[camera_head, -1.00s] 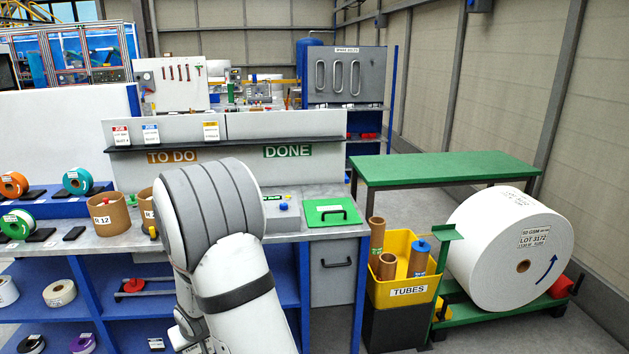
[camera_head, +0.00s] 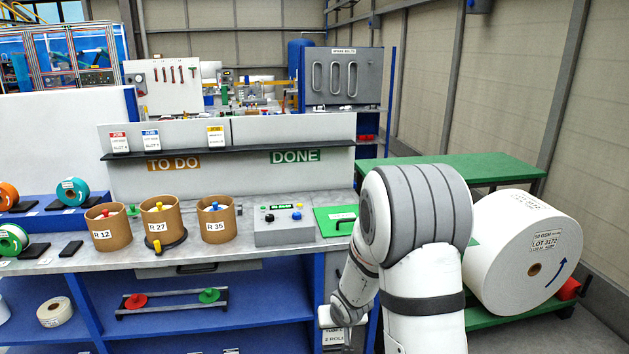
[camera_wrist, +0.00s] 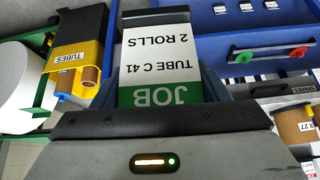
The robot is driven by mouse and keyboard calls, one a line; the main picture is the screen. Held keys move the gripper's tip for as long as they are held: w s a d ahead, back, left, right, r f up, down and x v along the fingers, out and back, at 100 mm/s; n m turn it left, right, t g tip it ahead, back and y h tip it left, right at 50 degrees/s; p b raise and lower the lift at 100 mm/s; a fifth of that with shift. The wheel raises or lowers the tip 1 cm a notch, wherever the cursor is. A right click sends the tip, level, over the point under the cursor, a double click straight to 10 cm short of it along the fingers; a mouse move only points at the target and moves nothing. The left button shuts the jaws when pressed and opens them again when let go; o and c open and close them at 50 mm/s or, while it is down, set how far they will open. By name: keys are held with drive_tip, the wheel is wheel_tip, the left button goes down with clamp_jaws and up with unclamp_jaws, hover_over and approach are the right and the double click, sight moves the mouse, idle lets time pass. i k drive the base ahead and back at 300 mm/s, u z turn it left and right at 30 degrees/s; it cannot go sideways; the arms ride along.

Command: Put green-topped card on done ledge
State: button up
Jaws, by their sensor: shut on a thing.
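The green-topped card (camera_wrist: 158,50) shows upside down in the wrist view, reading JOB, TUBE C 41, 2 ROLLS. My gripper (camera_wrist: 160,92) is shut on its green end. In the head view my gripper (camera_head: 346,318) hangs low in front of the bench's right end, with the white card (camera_head: 333,337) below it. The done ledge (camera_head: 292,156) is the right part of a dark shelf above the green DONE sign (camera_head: 294,156); it is bare. My gripper is well below it and to its right.
Red-, blue- and yellow-topped cards (camera_head: 216,137) stand on the shelf's left part, above TO DO. Cardboard tubs (camera_head: 162,222), a grey control box (camera_head: 284,226) and a green panel (camera_head: 333,219) occupy the bench. A big white roll (camera_head: 525,250) stands at right.

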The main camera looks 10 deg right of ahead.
sight(295, 144)
drive_tip(key=z, duration=0.1)
drive_tip(key=i, duration=1)
drive_tip(key=u, duration=0.05)
